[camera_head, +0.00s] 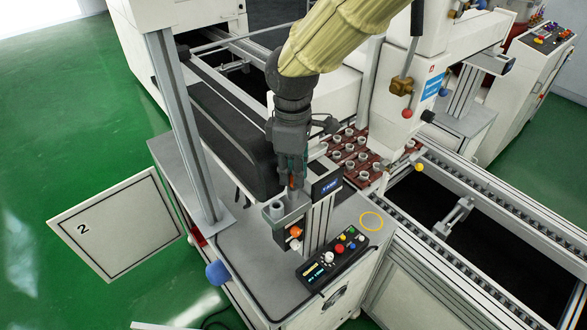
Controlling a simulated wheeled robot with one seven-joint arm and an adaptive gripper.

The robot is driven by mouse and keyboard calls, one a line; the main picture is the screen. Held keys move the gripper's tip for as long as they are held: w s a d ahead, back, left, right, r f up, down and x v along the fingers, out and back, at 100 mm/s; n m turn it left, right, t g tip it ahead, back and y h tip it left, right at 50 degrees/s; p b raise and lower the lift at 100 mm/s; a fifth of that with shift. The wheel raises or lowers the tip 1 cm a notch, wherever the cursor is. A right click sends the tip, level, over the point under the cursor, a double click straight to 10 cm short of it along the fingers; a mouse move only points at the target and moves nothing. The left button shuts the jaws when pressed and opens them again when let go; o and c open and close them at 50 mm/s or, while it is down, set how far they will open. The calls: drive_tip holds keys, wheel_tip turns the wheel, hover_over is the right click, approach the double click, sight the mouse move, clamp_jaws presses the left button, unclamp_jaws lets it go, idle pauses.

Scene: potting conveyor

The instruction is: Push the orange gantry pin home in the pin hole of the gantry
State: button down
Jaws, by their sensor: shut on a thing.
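My gripper (291,180) points down over the small grey gantry station on the machine's grey top. Its fingers are shut on a small orange piece (291,184), apparently the gantry pin, mostly hidden by the fingers. Just below and left of the fingertips is a grey block with a round cup-like top (276,208). A second orange round part (296,231), like a knob, shows on the station's front above a white one. The gantry's upright rails (318,222) stand right of my gripper. I cannot make out the pin hole or whether the held piece touches anything.
A black button panel (337,260) lies in front of the gantry. A blue-labelled box (327,187) is close on the right. A reddish tray of pots (352,152) sits behind. A tall grey post (178,125) stands left. The grey top by the yellow ring (371,221) is clear.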

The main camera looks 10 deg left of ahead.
drive_tip(key=c, duration=1.3)
unclamp_jaws()
wheel_tip(320, 180, up, 12)
drive_tip(key=shift+f, duration=0.1)
